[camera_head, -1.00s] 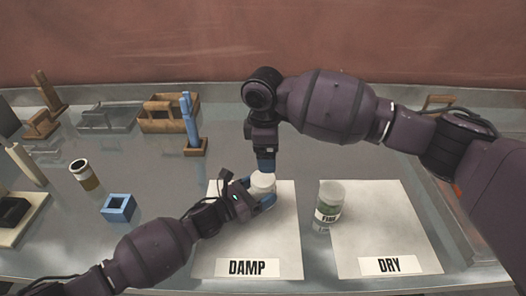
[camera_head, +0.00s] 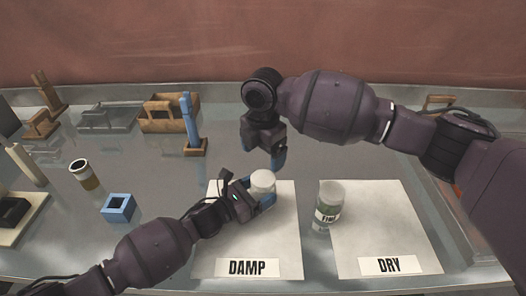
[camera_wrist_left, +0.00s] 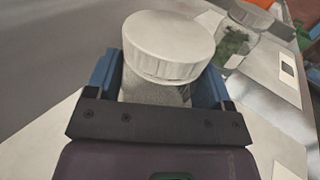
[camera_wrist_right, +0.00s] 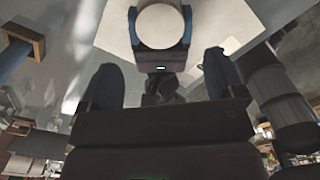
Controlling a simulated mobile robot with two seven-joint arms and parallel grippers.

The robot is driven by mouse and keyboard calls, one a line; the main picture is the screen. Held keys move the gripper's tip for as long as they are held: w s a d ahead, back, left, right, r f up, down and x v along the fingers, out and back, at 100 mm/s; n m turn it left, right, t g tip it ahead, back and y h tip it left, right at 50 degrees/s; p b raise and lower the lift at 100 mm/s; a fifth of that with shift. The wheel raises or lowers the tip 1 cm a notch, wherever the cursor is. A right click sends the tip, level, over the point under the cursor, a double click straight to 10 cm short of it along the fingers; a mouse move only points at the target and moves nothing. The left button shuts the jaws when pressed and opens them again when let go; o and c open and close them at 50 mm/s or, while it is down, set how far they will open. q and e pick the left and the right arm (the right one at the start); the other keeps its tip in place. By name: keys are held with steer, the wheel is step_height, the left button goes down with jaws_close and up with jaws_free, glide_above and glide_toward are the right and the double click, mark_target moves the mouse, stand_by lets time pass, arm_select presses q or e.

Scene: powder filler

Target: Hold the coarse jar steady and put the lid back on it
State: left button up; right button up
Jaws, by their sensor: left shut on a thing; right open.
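The coarse jar (camera_wrist_left: 155,92) stands on the DAMP sheet with its white lid (camera_wrist_left: 168,45) on its mouth. In the left wrist view the lid looks slightly tilted; I cannot tell whether it is fully seated. My right gripper (camera_head: 264,160) is open and empty above and behind the jar, apart from the lid. In the right wrist view the lid (camera_wrist_right: 160,27) shows beyond the open fingers (camera_wrist_right: 165,85).
A lidded jar marked FINE (camera_head: 329,203) stands by the left edge of the DRY sheet (camera_head: 385,225).

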mark_target(263, 178)
steer(key=shift+f, duration=4)
steer(key=c, duration=0.9)
steer(key=m, duration=0.5)
steer(key=shift+c, duration=0.2)
steer(key=m, duration=0.4)
steer(key=shift+m, duration=0.3)
steer(key=m, duration=0.4)
steer(key=shift+a, duration=0.1)
steer(key=m, duration=0.4)
steer(key=o, duration=1.1)
